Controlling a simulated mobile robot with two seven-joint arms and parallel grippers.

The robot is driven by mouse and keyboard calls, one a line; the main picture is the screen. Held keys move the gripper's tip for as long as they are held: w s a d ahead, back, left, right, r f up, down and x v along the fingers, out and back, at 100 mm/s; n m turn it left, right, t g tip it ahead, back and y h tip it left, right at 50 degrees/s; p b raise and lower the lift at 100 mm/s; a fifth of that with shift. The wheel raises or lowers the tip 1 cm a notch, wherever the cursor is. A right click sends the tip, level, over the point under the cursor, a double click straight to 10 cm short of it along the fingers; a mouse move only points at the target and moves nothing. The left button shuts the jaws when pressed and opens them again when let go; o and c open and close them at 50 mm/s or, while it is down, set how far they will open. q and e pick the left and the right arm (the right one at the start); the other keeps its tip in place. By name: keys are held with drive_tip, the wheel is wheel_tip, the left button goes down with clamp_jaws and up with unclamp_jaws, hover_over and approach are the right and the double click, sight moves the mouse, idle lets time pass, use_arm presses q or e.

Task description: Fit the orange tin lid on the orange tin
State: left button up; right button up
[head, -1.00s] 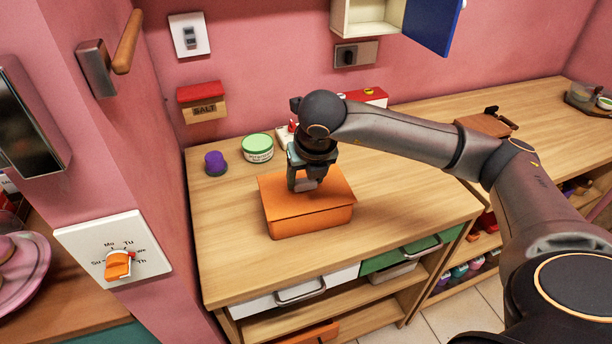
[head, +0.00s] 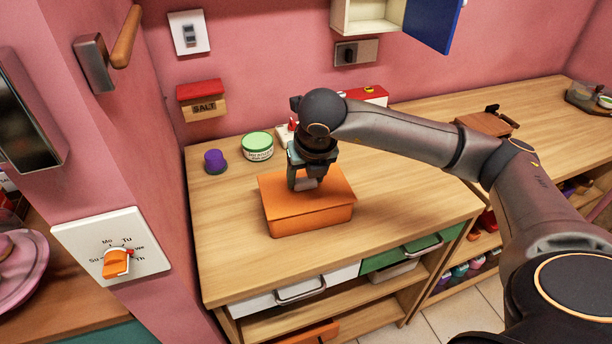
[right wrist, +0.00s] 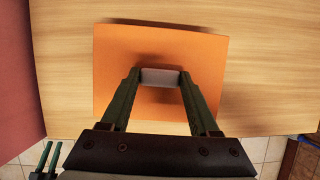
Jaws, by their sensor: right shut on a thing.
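The orange tin (head: 312,222) stands on the wooden counter in the head view. The orange tin lid (head: 331,188) lies over its top, roughly in line with it. Whether it is fully seated I cannot tell. My right gripper (head: 305,184) is above the lid, pointing down, shut on the lid's grey handle. In the right wrist view, the two fingers of my right gripper (right wrist: 160,80) close on the handle's sides, and the flat orange lid (right wrist: 116,62) spreads beneath. The tin's inside is hidden by the lid.
A purple-capped jar (head: 215,161) and a green-lidded tin (head: 258,147) stand behind, near the pink wall. A red-and-white box (head: 366,96) is partly behind my arm. The wooden counter (head: 410,190) is clear to the right of the tin.

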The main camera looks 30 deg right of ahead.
use_arm(q)
drive_tip(key=shift+f, duration=0.3)
use_arm(e)
drive_tip(key=shift+f, duration=0.15)
idle(0.3)
drive_tip(key=o, duration=1.5)
drive_tip(key=shift+o, duration=0.2)
use_arm(q)
drive_tip(key=shift+w+d+r, duration=0.2)
drive_tip(key=shift+w+r, duration=0.05)
drive_tip(key=shift+r, duration=0.1)
use_arm(e)
drive_tip(key=v, duration=1.2)
drive_tip(key=shift+s, duration=0.15)
use_arm(q)
drive_tip(key=shift+s+f, duration=0.1)
drive_tip(key=shift+s, duration=0.1)
